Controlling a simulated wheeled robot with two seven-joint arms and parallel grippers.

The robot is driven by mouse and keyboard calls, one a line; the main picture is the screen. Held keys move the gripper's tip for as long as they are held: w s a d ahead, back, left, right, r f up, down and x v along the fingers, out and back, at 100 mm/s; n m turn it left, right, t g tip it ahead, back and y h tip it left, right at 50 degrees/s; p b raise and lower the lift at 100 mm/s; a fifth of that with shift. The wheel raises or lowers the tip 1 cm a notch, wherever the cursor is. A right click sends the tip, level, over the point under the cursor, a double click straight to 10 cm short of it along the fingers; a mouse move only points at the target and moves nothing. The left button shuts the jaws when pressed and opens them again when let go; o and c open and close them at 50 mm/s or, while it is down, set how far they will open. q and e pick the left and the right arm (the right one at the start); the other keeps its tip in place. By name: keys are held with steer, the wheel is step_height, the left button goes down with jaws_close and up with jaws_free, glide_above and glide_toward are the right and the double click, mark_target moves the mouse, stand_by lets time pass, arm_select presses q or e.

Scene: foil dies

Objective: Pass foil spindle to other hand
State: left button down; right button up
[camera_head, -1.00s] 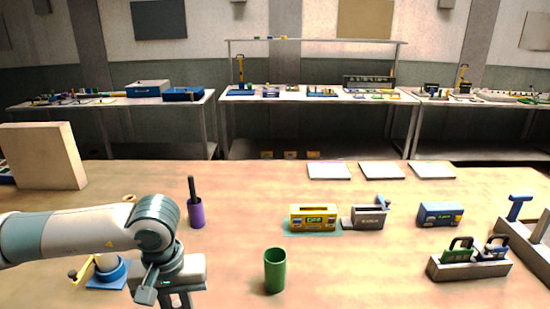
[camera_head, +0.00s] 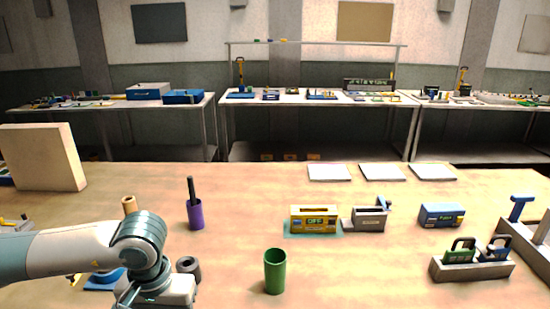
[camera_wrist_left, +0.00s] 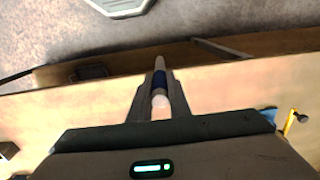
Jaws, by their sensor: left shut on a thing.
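My left gripper (camera_wrist_left: 159,88) is shut on a slim rod, which I take to be the foil spindle (camera_wrist_left: 159,76). The spindle has a pale rounded near end, a dark blue band and a narrow far end, and it points away between the fingers. In the head view my left wrist and gripper body are at the bottom left; the fingertips and the spindle are out of sight there. My right gripper is in neither view.
A green cup (camera_head: 275,271) and a purple cup (camera_head: 196,214) with a dark stick stand right of my left arm. A dark ring (camera_head: 188,266) and a blue base (camera_head: 103,281) lie close to it. A yellow box (camera_head: 313,219) stands mid-table.

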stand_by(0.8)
arm_select(q)
steer(key=w+d+r+m, duration=0.1)
steer(key=w+d+r, duration=0.3)
steer(key=d, duration=0.4)
steer(key=w+d+r+m, duration=0.1)
steer(key=w+d+r, duration=0.4)
steer(key=d, duration=0.4)
steer(key=shift+w+r, duration=0.15)
steer(key=shift+r, duration=0.45)
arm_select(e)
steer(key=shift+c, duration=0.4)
